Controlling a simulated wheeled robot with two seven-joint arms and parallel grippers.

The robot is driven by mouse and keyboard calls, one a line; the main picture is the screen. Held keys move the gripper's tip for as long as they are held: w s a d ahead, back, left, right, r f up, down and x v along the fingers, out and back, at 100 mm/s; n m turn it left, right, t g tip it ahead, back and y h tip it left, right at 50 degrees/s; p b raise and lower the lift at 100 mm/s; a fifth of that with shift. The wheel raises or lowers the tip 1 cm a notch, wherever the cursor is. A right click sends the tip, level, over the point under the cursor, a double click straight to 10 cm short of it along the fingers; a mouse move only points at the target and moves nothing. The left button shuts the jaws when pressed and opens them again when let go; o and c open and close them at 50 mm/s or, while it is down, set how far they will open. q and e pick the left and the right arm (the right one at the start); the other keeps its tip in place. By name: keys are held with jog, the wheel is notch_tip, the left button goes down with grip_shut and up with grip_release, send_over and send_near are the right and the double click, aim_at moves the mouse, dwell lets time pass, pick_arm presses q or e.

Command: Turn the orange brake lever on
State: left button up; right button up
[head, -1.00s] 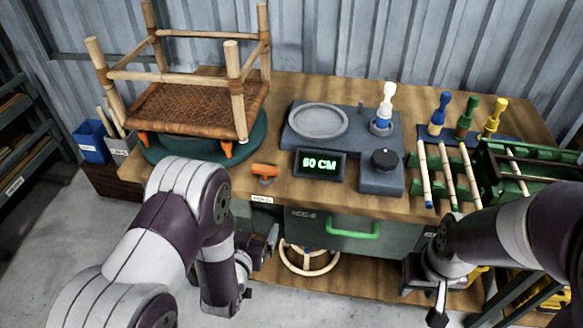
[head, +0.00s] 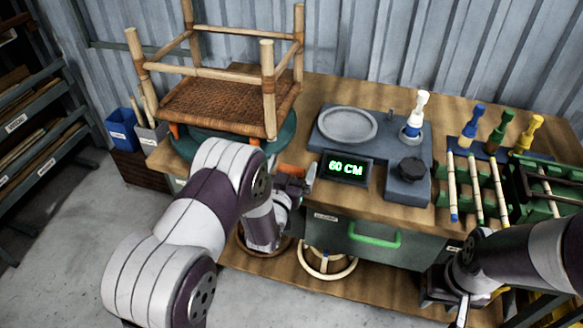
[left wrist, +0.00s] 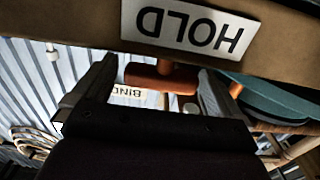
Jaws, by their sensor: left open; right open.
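The orange brake lever (head: 291,170) is at the front edge of the table, partly hidden by my left gripper (head: 298,186). In the left wrist view the lever (left wrist: 160,77) shows between the two fingers of my left gripper (left wrist: 152,92). The fingers are apart and I see no clear grip on the lever. A white HOLD label (left wrist: 185,25) is on the table edge close to it. My right gripper (head: 460,300) is open and empty, low at the right in front of the table.
A rattan stool frame (head: 215,95) stands upside down on a green turntable (head: 284,140) behind the lever. A display (head: 347,168) reading 60 CM is just right of the lever. A drawer with a green handle (head: 372,239) is below.

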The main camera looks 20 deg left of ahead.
pick_arm(q)
jog(key=c, duration=1)
jog(key=shift+o, duration=0.2)
jog(key=shift+a+h, duration=0.1)
jog(key=shift+h, duration=0.2)
jog(key=m+g+h+b, duration=0.1)
jog(key=m+h, duration=0.1)
jog(key=h, duration=0.1)
jog(key=m+g+h+b, duration=0.1)
jog(key=m+h, duration=0.2)
jog(key=h, duration=0.1)
jog(key=shift+f, duration=0.1)
jog(key=m+g+h+b, duration=0.1)
jog(key=m+g+h, duration=0.3)
jog(key=h, duration=0.1)
jog(key=shift+m+g+h+b, duration=0.3)
jog(key=shift+m+g+h, duration=0.95)
jog(key=shift+g, duration=0.25)
jog(key=shift+m+g, duration=0.35)
jog(key=shift+g, duration=0.05)
